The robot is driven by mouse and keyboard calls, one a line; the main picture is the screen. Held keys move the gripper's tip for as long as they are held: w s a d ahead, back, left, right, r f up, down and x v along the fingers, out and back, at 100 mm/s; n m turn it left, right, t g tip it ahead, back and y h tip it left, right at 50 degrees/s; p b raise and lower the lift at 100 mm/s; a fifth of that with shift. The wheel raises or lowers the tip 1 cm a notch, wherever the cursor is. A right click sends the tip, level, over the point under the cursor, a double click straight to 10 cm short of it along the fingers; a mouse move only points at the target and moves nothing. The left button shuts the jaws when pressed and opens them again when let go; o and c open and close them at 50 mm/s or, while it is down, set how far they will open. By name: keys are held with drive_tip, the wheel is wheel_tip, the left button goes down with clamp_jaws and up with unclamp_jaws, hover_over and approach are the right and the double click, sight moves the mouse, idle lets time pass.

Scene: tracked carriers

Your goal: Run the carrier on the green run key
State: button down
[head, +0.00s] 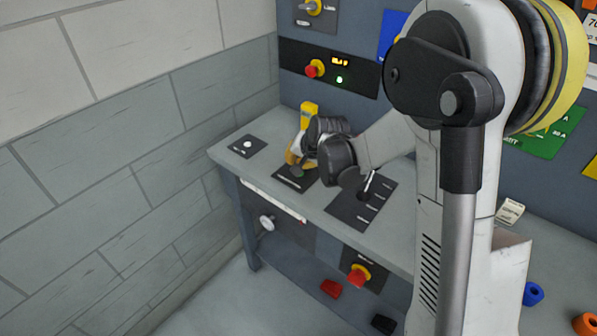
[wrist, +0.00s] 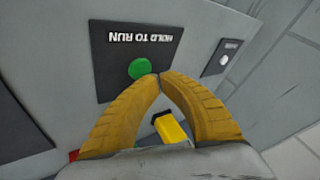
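The green run key (wrist: 139,69) is a round button on a black plate (wrist: 120,50) lettered HOLD TO RUN, upside down in the wrist view. My gripper (wrist: 159,77) has two yellow fingers. Their tips meet beside the key's lower right edge in that view, with nothing seen held between them. I cannot tell whether they touch the key or whether it is pressed. In the head view, my gripper (head: 297,166) is low over the plate (head: 297,181) on the grey bench and hides the key. I cannot identify the carrier in either view.
A yellow block (head: 309,110) shows behind my gripper. A small plate with a white knob (head: 248,145) lies left, and a slotted lever plate (head: 361,204) right. The back panel has a red knob (head: 314,68) and a lit green lamp (head: 339,79). A red stop button (head: 358,275) is below.

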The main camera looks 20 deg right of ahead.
idle(0.3)
drive_tip(key=shift+f+b, duration=0.4)
drive_tip(key=shift+f, duration=0.05)
drive_tip(key=shift+f+b, duration=0.45)
idle(0.6)
idle(3.5)
drive_tip(key=shift+r+p, duration=0.7)
drive_tip(key=shift+r, duration=0.25)
drive_tip(key=shift+r+p, duration=1.75)
drive_tip(key=shift+r, duration=0.7)
